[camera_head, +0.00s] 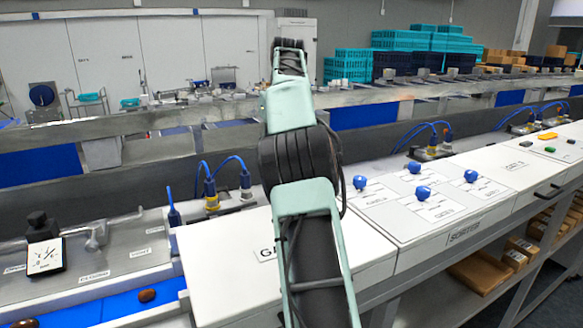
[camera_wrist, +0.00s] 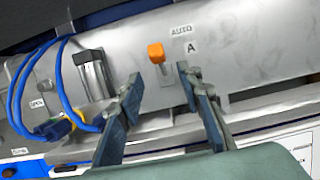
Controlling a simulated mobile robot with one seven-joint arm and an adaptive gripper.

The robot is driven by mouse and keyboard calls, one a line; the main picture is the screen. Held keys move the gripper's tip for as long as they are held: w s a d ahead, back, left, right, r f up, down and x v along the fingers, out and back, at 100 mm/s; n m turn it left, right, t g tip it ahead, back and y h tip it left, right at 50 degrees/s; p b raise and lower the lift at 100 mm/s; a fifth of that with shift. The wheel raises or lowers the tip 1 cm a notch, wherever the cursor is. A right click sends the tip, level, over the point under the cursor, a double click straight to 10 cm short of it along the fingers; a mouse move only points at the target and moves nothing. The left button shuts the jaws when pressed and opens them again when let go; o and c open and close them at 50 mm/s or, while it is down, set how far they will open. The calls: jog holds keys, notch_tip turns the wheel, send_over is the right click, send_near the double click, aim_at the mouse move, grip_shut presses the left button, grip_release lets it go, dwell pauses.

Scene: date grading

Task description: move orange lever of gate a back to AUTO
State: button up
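The orange lever (camera_wrist: 156,53) of gate A shows in the wrist view, on a grey metal panel between an AUTO label (camera_wrist: 181,29) above right and an "A" label (camera_wrist: 191,47) at its right. A short shaft below it meets a slot plate. My gripper (camera_wrist: 156,80) is open, its two dark fingers pointing at the panel, one on each side of the lever's line. The lever appears between and just beyond the fingertips; I see no contact. In the head view my arm hides the lever and the gripper.
Blue cables and a metal cylinder (camera_wrist: 93,72) sit left of the lever in the wrist view. In the head view, a white sorter panel (camera_head: 455,205) with several blue knobs stands right of my arm.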

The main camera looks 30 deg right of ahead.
jog(key=s, duration=1)
jog(key=shift+a, duration=0.3)
dwell(0.4)
